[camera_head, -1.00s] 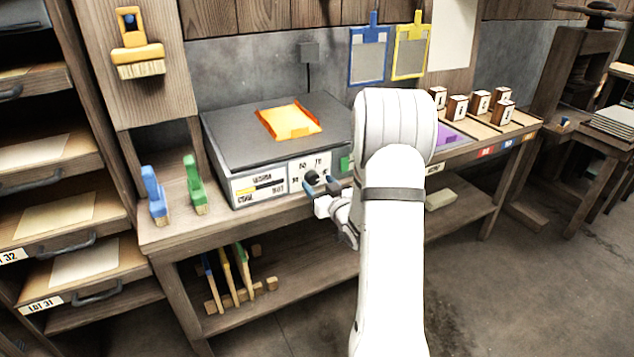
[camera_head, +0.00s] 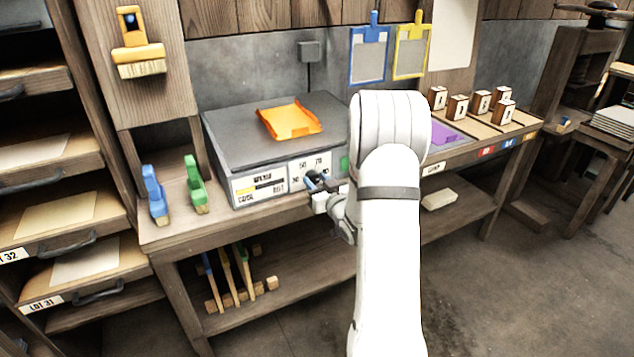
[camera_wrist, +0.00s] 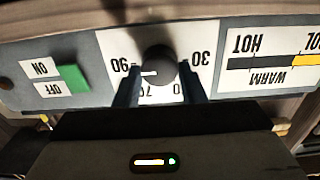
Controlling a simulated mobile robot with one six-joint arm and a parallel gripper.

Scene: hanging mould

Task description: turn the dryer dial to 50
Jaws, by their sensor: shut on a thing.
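My gripper (camera_wrist: 162,82) is shut on the dial, one finger on each side. The dial's white pointer mark faces the 90 label (camera_wrist: 120,66). The 30 label (camera_wrist: 200,57) is on the other side; 70 is partly covered and 50 is hidden there. In the head view, the 50 label (camera_head: 302,166) shows above my gripper (camera_head: 316,182).
A green switch (camera_wrist: 73,78) with ON and OFF labels is beside the dial plate. A warmth gauge (camera_wrist: 270,60) has yellow at its COOL end. Blue (camera_head: 155,195) and green (camera_head: 195,185) brushes stand left of the dryer. Small wooden blocks (camera_head: 480,102) stand on the right.

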